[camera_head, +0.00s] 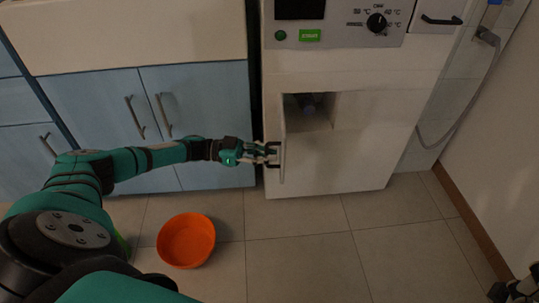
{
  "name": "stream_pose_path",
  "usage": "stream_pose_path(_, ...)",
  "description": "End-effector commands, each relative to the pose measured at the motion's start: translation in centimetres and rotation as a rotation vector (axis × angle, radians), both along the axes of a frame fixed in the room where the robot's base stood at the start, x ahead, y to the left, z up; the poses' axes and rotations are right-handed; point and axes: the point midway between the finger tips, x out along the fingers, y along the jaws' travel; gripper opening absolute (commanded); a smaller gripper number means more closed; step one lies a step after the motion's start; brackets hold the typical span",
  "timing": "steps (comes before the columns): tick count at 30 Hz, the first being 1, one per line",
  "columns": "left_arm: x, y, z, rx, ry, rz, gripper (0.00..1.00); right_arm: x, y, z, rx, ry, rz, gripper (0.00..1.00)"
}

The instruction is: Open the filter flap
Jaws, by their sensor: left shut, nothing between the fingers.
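The white filter flap (283,132) is on the lower left front of the white appliance (350,163). It stands swung outward at its left side and shows almost edge-on. The recess (308,112) behind it is exposed, with a small dark round part (309,104) inside. The flap's dark handle (272,166) is on its left-facing side. My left gripper (273,152) is shut and empty at the handle, on the flap's outer side; whether it touches cannot be told. My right gripper (520,289) shows only partly in the bottom right corner.
An orange bowl (186,240) stands on the tiled floor (300,262), left of the appliance. Blue cabinets (208,112) line the left, behind my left arm. A grey hose (462,113) hangs at the right. The floor in front of the appliance is clear.

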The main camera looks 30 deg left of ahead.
Motion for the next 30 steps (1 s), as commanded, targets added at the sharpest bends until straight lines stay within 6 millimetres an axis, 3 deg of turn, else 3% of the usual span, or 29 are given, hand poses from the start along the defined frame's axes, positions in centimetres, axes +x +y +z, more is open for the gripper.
stream_pose_path(5,0.1,0.0,0.2,-0.004,-0.002,0.001,0.01,0.0,0.0,0.0,0.000,-0.001,0.000,0.40)
stream_pose_path(10,0.1,0.0,0.1,-0.003,-0.001,0.000,0.21,0.0,0.0,0.0,0.000,-0.001,0.000,0.40)
stream_pose_path(19,-0.1,0.2,0.0,0.000,0.000,0.001,0.21,0.0,-0.1,0.1,0.001,-0.006,-0.002,0.40)
stream_pose_path(23,-0.7,1.6,0.0,0.001,0.000,0.003,0.21,0.0,0.0,0.1,0.001,-0.004,-0.002,0.40)
stream_pose_path(30,-2.8,6.3,-0.1,0.001,0.002,0.004,0.21,0.0,0.0,0.0,0.000,-0.002,-0.001,0.40)
